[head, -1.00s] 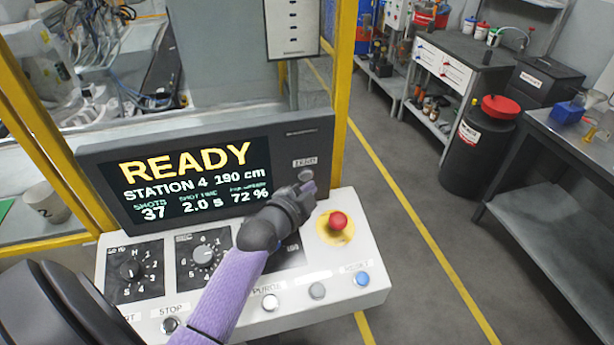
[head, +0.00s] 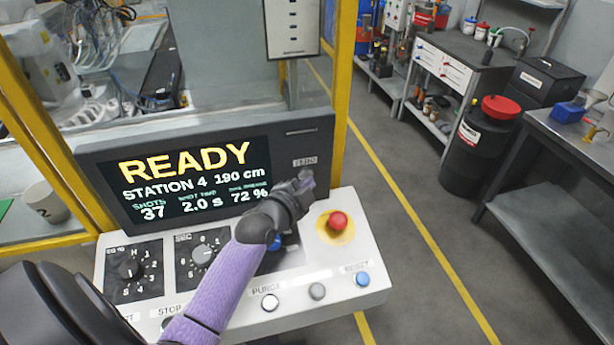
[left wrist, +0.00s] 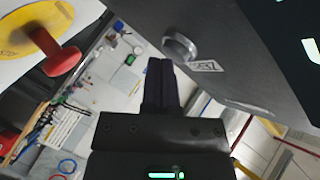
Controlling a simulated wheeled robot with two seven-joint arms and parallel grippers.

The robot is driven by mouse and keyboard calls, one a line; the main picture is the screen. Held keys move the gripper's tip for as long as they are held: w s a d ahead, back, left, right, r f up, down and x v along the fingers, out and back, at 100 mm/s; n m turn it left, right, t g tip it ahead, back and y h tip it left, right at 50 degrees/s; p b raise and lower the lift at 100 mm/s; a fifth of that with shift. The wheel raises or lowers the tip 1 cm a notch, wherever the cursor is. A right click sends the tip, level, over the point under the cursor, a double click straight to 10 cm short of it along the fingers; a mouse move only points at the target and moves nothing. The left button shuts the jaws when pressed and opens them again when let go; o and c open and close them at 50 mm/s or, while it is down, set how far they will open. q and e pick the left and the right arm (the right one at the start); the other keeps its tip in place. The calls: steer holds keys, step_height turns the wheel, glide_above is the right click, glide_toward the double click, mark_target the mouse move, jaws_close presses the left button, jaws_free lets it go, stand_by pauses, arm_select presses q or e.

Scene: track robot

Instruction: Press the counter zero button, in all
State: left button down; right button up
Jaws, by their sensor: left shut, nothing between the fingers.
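The dark display panel (head: 110,180) reads READY, STATION 4, 190 cm, SHOTS 37. A small ZERO label (head: 305,161) is at its right side. The round silver zero button (left wrist: 180,48) shows beside its label (left wrist: 206,66) in the left wrist view; in the head view my fingers hide it. My left gripper (head: 306,180) is shut and empty, its tips in front of the button's place below the label. In the left wrist view the fingertips (left wrist: 160,66) are just beside the button; I cannot tell whether they touch it. My right gripper is not in view.
A red mushroom button (head: 338,221) on a yellow disc is close to the right of my gripper. The white console (head: 340,273) carries dials, a blue button (head: 361,279) and other buttons. Yellow posts (head: 342,80) frame the cell.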

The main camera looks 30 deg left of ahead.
arm_select(q)
steer(key=shift+w+a, duration=0.15)
steer(key=shift+a, duration=0.05)
stand_by(0.3)
steer(key=shift+d, duration=0.1)
steer(key=shift+s+d+p, duration=0.55)
steer(key=shift+s+d+p, duration=1.6)
steer(key=shift+s+d, duration=0.05)
steer(key=shift+d, duration=0.3)
